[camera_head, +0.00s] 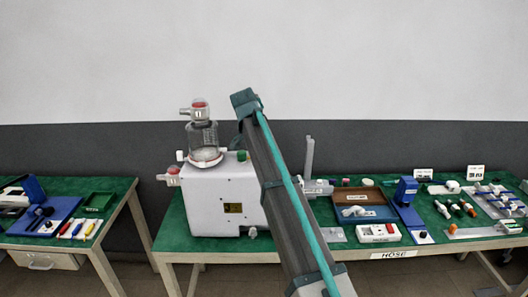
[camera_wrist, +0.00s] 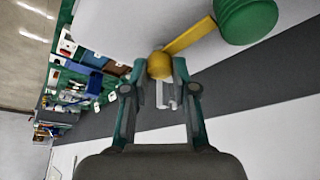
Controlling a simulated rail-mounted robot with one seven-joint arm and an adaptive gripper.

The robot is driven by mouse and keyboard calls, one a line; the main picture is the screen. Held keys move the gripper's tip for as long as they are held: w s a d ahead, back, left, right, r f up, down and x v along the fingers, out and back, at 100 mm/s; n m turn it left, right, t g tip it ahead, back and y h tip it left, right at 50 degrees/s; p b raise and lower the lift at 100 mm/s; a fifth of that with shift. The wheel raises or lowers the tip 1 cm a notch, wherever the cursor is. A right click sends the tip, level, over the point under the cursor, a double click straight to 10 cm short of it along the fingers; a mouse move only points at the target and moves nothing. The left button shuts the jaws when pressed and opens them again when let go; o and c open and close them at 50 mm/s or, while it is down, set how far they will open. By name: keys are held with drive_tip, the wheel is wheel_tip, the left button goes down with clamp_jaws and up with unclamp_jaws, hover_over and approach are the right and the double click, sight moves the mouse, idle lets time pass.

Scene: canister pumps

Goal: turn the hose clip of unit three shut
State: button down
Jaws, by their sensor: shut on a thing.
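My gripper (camera_wrist: 159,70) shows in the wrist view, its two fingers closed on either side of a round yellow knob (camera_wrist: 159,65). A flat yellow bar (camera_wrist: 190,38) runs from the knob to a larger green knob (camera_wrist: 246,18). I cannot tell whether these parts belong to the hose clip of unit three. In the head view a white pump unit (camera_head: 215,200) stands on the green-topped table. It carries a clear canister (camera_head: 203,140) with a red-capped fitting (camera_head: 199,110) above, and another red-capped fitting (camera_head: 170,176) at its left. My arm hides the gripper there.
To the right on the table are a brown tray (camera_head: 350,192), a blue stand (camera_head: 405,192), a white box with a red switch (camera_head: 378,233) and several small fittings. A HOSE label (camera_head: 394,254) is on the front edge. A second table (camera_head: 100,222) stands at the left, across a gap.

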drive_tip(key=c, duration=0.9)
unclamp_jaws()
drive_tip(key=shift+r, duration=0.15)
drive_tip(key=v, duration=1.1)
drive_tip(key=shift+s+r, duration=0.1)
drive_tip(key=shift+r, duration=0.3)
drive_tip(key=shift+f, duration=0.1)
